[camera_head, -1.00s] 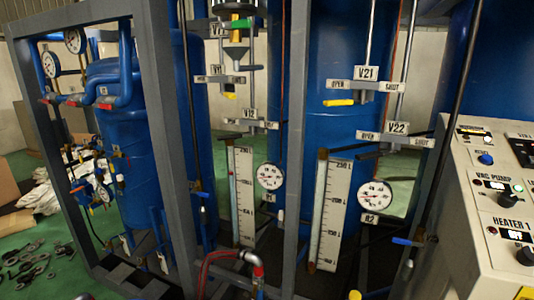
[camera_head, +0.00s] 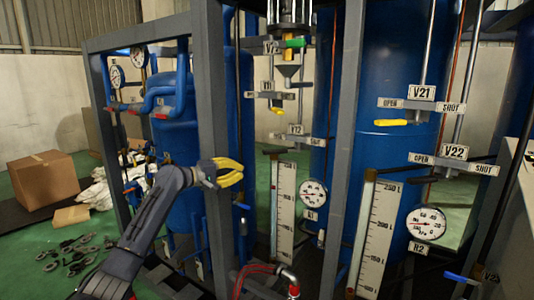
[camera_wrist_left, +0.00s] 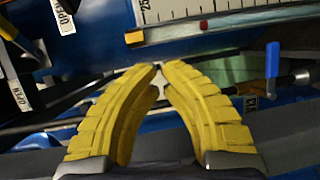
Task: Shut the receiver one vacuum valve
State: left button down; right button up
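The receiver one valves are on the middle column, above the gauge R1 (camera_head: 313,193). An upper valve, its label starting V1 (camera_head: 267,86), has a yellow handle (camera_head: 276,110) below its plate. Below it is the valve labelled V12 (camera_head: 295,129), with a dark handle whose exact setting I cannot make out. My left gripper (camera_head: 241,171), with yellow fingers, is left of these valves, in front of the grey frame post and apart from the handles. Its fingertips meet, with nothing between them, in the left wrist view (camera_wrist_left: 161,65). My right gripper is not in view.
Grey frame posts (camera_head: 345,150) stand between me and the vessels. V21 (camera_head: 422,92) and V22 (camera_head: 454,152) are to the right, above the gauge R2 (camera_head: 426,223). A blue-handled tap (camera_wrist_left: 272,60) shows in the wrist view. A cardboard box (camera_head: 43,178) sits at far left.

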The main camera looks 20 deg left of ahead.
pick_arm(q)
notch_tip(320, 180, up, 8)
jog(key=s+h, duration=0.1)
jog(key=w+d, duration=0.3)
jog(key=d, duration=0.6)
jog(key=shift+w+d+h, duration=0.15)
jog(key=shift+d+h, duration=0.15)
dwell(0.3)
jog(key=shift+d, duration=0.1)
dwell(0.3)
jog(key=shift+s+n+t+y, duration=0.3)
jog(key=shift+s+t+y, duration=0.1)
jog(key=shift+t, duration=0.1)
